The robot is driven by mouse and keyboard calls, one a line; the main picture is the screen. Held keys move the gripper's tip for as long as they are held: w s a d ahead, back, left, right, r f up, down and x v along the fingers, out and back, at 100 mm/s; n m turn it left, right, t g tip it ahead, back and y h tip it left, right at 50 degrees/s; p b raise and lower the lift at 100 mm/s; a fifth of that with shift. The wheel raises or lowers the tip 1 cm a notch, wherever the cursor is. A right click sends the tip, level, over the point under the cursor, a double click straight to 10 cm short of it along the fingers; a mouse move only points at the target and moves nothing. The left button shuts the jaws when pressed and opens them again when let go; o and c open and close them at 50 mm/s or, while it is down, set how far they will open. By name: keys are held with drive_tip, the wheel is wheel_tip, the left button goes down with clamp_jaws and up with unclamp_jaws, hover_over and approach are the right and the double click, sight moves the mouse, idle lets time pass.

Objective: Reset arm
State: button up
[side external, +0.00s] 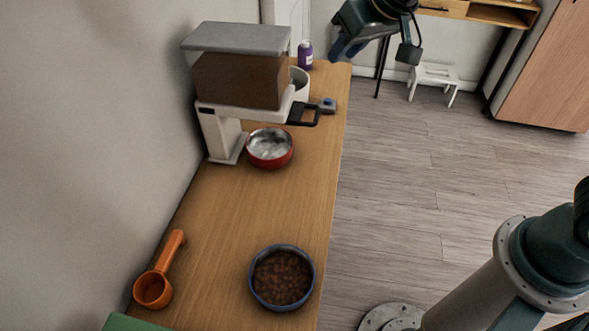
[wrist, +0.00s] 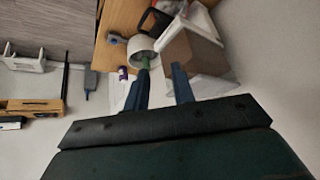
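My gripper (wrist: 161,70) is open and empty; in the wrist view its two fingers stand apart with a gap between them. In the side view my gripper (side external: 340,48) is raised at the top, to the right of the counter's far end. It is clear of everything on the counter (side external: 225,205).
A dispenser with brown contents (side external: 240,78) stands at the wall, with a red bowl (side external: 270,148) beside it. A purple bottle (side external: 305,55) is at the far end. A blue bowl of brown pieces (side external: 282,278) and an orange scoop (side external: 160,275) lie nearer. A white stool (side external: 434,80) is on the floor.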

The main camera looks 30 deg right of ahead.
drive_tip(key=s+d+r, duration=0.1)
drive_tip(key=s+d, duration=0.5)
drive_tip(key=s, duration=0.6)
drive_tip(key=s+d+r+g, duration=0.1)
drive_tip(key=s+d, duration=0.5)
drive_tip(key=s, duration=0.6)
drive_tip(key=shift+s+d+h, duration=0.15)
drive_tip(key=shift+s+h, duration=0.15)
drive_tip(key=shift+s, duration=0.1)
